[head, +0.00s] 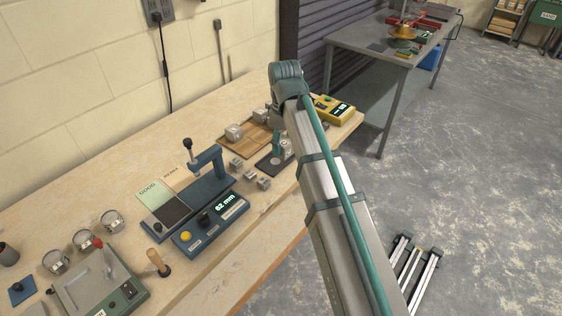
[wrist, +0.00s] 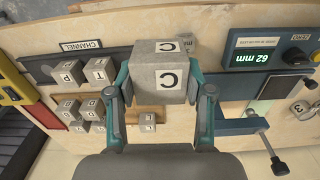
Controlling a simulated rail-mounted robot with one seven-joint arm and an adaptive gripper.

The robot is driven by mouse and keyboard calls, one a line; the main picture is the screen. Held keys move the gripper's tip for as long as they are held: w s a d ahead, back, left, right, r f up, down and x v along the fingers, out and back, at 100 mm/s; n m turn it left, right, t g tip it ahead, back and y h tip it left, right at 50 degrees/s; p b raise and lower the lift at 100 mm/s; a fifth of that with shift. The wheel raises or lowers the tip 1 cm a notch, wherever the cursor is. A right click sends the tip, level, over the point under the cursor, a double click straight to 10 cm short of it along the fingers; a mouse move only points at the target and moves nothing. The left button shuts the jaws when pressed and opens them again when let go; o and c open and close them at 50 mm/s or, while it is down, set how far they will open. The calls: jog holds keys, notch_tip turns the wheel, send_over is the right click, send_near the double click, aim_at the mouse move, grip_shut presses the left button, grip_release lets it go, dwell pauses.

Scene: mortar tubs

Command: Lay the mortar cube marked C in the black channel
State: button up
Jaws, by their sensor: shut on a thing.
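My gripper (wrist: 160,88) is shut on a grey mortar cube marked C (wrist: 160,62), one green finger on each side. The letter shows on two of its faces. The black channel (wrist: 36,70) lies at the upper left of the wrist view, behind a CHANNEL label. Cubes marked T (wrist: 70,72) and P (wrist: 98,69) stand at the channel, left of the held cube. In the head view my arm partly hides the gripper (head: 281,143), which is low over the bench; the channel cannot be made out surely there.
Several lettered cubes (wrist: 68,110) stand near the channel. A measuring device (wrist: 268,52) reading 62 mm is to the right, with a blue stand (head: 210,165) beside it. A yellow device (head: 335,109) stands at the bench's far end. The bench's front edge is close.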

jog(key=shift+s+d+f, duration=0.15)
jog(key=shift+s+d, duration=0.15)
jog(key=shift+s, duration=0.35)
jog(key=shift+s+d+f, duration=0.15)
jog(key=shift+s+d, duration=0.15)
jog(key=shift+s, duration=0.3)
jog(key=w+a+f+p, duration=0.1)
jog(key=w+f, duration=0.2)
jog(key=w, duration=0.1)
jog(key=w+a+f+p, duration=0.2)
jog(key=w+f, duration=0.1)
jog(key=w, duration=0.1)
jog(key=w+a+f+p, duration=0.1)
jog(key=w+f+p, duration=0.1)
jog(key=w, duration=0.3)
jog(key=shift+w+a+f, duration=0.1)
jog(key=shift+a+f, duration=0.05)
jog(key=shift+f, duration=0.7)
jog(key=shift+f+p, duration=0.75)
jog(key=shift+f, duration=0.9)
jog(key=shift+f, duration=0.1)
jog(key=o, duration=1.4)
